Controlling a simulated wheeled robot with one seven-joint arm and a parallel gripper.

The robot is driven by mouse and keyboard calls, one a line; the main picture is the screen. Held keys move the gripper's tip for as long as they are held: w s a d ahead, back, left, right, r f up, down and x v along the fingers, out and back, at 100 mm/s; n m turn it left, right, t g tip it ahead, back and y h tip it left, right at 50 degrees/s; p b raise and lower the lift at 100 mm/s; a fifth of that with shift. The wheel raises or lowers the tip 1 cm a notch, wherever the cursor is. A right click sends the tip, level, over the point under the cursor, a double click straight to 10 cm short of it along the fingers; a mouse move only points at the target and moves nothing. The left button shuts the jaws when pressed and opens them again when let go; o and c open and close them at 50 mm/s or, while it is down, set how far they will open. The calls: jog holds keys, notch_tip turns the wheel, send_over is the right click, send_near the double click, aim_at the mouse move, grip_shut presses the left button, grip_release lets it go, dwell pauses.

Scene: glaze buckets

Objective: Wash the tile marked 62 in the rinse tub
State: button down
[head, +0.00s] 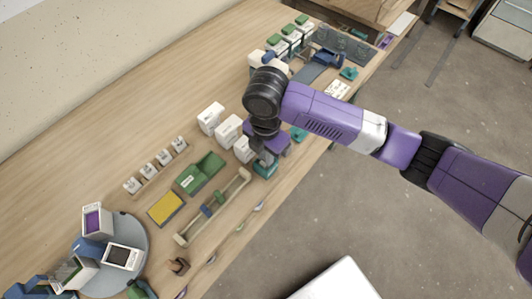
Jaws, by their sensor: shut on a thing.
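My gripper (266,161) points down over the front part of the bench, at the lower end of my purple arm. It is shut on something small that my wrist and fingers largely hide. A teal thing (265,171) shows right at the fingertips; I cannot tell whether it is held or stands beneath. No number 62 can be read anywhere, so I cannot pick out the tile. Several white containers (228,131) stand just left of my gripper. I cannot tell for sure which vessel is the rinse tub.
A green holder (200,173), a yellow block (165,208) and a long wooden frame (212,208) lie left of my gripper. A grey round turntable (137,247) bears boxes at lower left. Green-lidded containers (291,36) and a dark tray (359,50) stand at the far end.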

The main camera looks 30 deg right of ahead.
jog(key=shift+r, duration=0.35)
jog(key=shift+f, duration=0.4)
jog(key=shift+r+p, duration=0.4)
jog(key=shift+p, duration=0.1)
jog(key=shift+f+b, duration=0.3)
jog(key=shift+f, duration=0.1)
jog(key=shift+r+p, duration=0.4)
jog(key=shift+f, duration=0.4)
jog(key=shift+r, duration=0.4)
jog(key=shift+f, duration=0.4)
jog(key=shift+r, duration=0.4)
jog(key=shift+f, duration=0.4)
jog(key=shift+r, duration=0.4)
jog(key=shift+f, duration=0.4)
